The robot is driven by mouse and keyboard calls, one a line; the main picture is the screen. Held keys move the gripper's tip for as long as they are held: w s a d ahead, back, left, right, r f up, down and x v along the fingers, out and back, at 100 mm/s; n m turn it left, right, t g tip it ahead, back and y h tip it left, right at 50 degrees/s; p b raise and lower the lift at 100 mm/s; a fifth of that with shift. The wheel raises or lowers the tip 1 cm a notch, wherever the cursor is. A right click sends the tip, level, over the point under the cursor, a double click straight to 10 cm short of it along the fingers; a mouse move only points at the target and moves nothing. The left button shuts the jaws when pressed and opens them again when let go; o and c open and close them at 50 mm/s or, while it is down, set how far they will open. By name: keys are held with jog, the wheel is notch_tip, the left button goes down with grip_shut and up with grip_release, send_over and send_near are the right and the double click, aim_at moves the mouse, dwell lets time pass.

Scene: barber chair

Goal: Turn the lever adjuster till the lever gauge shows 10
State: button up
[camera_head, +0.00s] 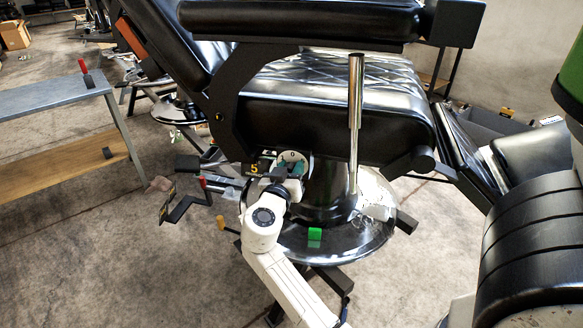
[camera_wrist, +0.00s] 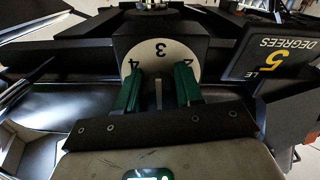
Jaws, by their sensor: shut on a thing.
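The lever adjuster is a white numbered dial (camera_head: 291,157) below the seat of the black barber chair. In the wrist view the dial (camera_wrist: 158,55) shows a 3 at its top and figures beside each finger. My gripper (camera_wrist: 157,82) has green fingers reaching onto the dial face, shut on its knob. The knob is mostly hidden between them. In the head view my gripper (camera_head: 290,168) covers the dial's lower part. The lever gauge (camera_wrist: 272,62) is a dark plate with a yellow 5 and the word DEGREES. It also shows a 5 in the head view (camera_head: 254,169).
A tall chrome lever (camera_head: 355,120) rises to the right of the dial. The chair's round chrome base (camera_head: 350,245) carries a small green block (camera_head: 314,234). A dark bracket with a red-handled part (camera_head: 185,205) juts out left. A grey bench (camera_head: 50,97) stands further left.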

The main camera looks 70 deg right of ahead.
jog(key=n, duration=0.4)
jog(key=shift+n, duration=0.4)
jog(key=n+p, duration=0.1)
jog(key=n, duration=0.3)
jog(key=shift+n, duration=0.3)
jog(key=o, duration=1)
jog(key=shift+o, duration=0.2)
jog(key=a, duration=1.1)
jog(key=shift+s, duration=0.25)
jog(key=shift+f, duration=0.1)
